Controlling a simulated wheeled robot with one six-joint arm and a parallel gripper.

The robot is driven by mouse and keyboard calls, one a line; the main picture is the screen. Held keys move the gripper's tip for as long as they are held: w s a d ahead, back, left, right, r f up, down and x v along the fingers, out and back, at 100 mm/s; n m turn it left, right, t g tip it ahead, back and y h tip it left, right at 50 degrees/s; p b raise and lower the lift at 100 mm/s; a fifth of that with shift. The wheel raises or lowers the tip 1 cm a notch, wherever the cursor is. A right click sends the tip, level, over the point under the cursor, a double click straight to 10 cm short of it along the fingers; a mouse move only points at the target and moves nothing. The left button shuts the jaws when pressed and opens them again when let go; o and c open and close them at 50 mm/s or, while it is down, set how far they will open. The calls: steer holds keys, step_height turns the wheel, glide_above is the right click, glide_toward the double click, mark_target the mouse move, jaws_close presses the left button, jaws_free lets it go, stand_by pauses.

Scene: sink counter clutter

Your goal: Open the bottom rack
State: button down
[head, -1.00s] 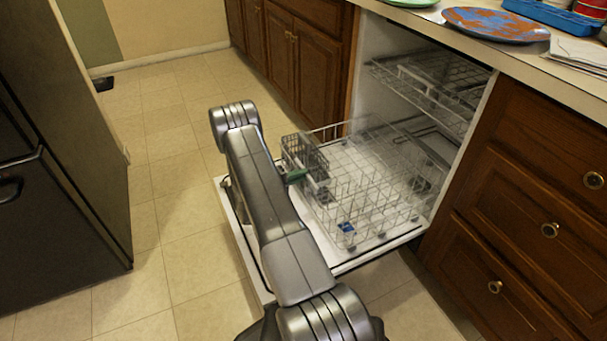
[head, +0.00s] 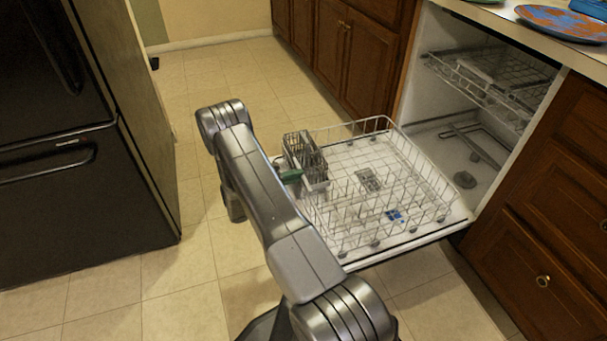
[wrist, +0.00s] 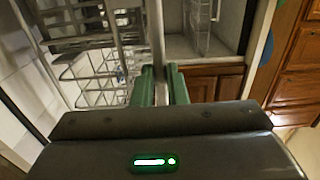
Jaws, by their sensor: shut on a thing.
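The bottom rack (head: 385,217), a white wire basket with a cutlery basket (head: 306,158) at its front left, stands pulled out over the lowered dishwasher door (head: 410,243). My gripper (head: 292,176) is at the rack's front edge, partly hidden behind my arm in the head view. In the wrist view, the green fingers of my gripper (wrist: 161,82) are shut on a thin upright part of the rack front. The rack's wires (wrist: 95,75) show to the left of the fingers.
The upper rack (head: 490,85) is inside the dishwasher. A black fridge (head: 80,150) stands on the left, wooden drawers (head: 545,215) on the right. Tiled floor (head: 215,85) is free between the fridge and the cabinets.

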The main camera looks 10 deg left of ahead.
steer(key=shift+s+a, duration=0.2)
steer(key=shift+a, duration=0.05)
steer(key=c, duration=1.4)
jaws_free()
steer(key=shift+s+a, duration=0.1)
steer(key=shift+a, duration=0.1)
steer(key=shift+c, duration=0.2)
steer(key=p+v, duration=0.2)
steer(key=v, duration=1.1)
steer(key=shift+s+a, duration=0.25)
steer(key=shift+a, duration=0.1)
